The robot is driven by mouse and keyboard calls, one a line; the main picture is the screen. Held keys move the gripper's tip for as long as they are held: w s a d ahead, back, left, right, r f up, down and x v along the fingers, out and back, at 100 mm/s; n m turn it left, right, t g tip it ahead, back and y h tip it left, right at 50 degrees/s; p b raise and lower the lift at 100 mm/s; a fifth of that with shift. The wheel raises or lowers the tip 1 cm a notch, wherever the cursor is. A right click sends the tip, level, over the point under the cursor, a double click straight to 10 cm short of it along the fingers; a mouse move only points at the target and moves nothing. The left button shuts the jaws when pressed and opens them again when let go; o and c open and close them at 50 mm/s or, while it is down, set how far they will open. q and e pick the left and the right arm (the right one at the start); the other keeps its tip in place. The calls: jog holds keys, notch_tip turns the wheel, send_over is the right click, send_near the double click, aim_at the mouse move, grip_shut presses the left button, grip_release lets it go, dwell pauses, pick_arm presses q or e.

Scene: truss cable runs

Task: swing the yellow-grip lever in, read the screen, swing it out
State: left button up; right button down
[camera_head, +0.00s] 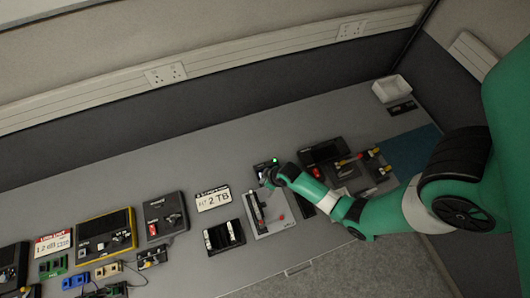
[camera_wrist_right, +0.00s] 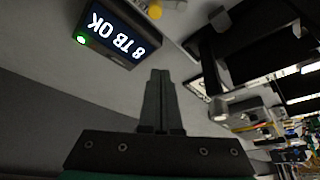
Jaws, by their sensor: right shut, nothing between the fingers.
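My right gripper (camera_head: 268,180) is shut and empty, above the back of a grey lever panel (camera_head: 276,220). Its closed fingers show in the right wrist view (camera_wrist_right: 160,78). A small dark screen box (camera_head: 266,164) stands behind the panel. In the right wrist view the screen (camera_wrist_right: 112,30) appears upside down and reads "8 TB OK", with a lit green lamp (camera_wrist_right: 82,40). A round yellow grip (camera_wrist_right: 154,11) shows beside the screen, apart from the fingers. The rest of that lever is out of frame or hidden. My left gripper is out of view.
A white card reading "2 TB" (camera_head: 213,199) and a black two-slot block (camera_head: 224,236) lie left of the panel. A dark unit with coloured levers (camera_head: 350,165) lies right. Several boxes fill the left bench.

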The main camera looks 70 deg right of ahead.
pick_arm(q)
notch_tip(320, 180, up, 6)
jog(key=p, duration=0.3)
jog(key=shift+p, duration=0.35)
pick_arm(e)
jog(key=s+r+m+g, duration=0.1)
jog(key=s+r, duration=0.2)
jog(key=s, duration=0.3)
jog(key=shift+r, duration=0.15)
jog(key=b+x, duration=0.5)
jog(key=x, duration=0.5)
jog(key=shift+a, duration=0.15)
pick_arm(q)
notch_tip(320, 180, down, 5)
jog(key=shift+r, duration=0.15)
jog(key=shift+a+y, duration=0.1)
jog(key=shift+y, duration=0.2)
